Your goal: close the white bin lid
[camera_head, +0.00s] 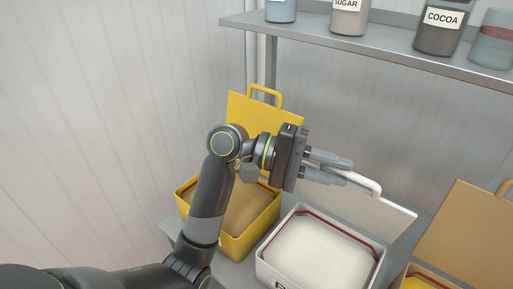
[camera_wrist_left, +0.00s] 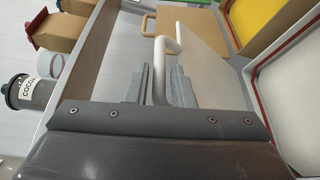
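The white bin (camera_head: 262,268) stands in the middle of the row and holds a pale fill. Its white lid (camera_head: 385,213) stands raised at the back, tilted, with a loop handle (camera_head: 367,184) on its upper edge. My left gripper (camera_head: 338,170) is at this handle, with its fingers apart. In the left wrist view the handle (camera_wrist_left: 160,62) lies between the two fingers of the gripper (camera_wrist_left: 163,88), and the white lid (camera_wrist_left: 205,55) is on the right. I cannot tell whether a finger touches the handle. My right gripper is in neither view.
A yellow bin (camera_head: 235,244) with its yellow lid (camera_head: 240,108) raised stands at left. A bin with a raised tan lid (camera_head: 470,232) stands at right. A shelf (camera_head: 390,58) with several jars, one a cocoa jar (camera_head: 437,34), hangs above the bins.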

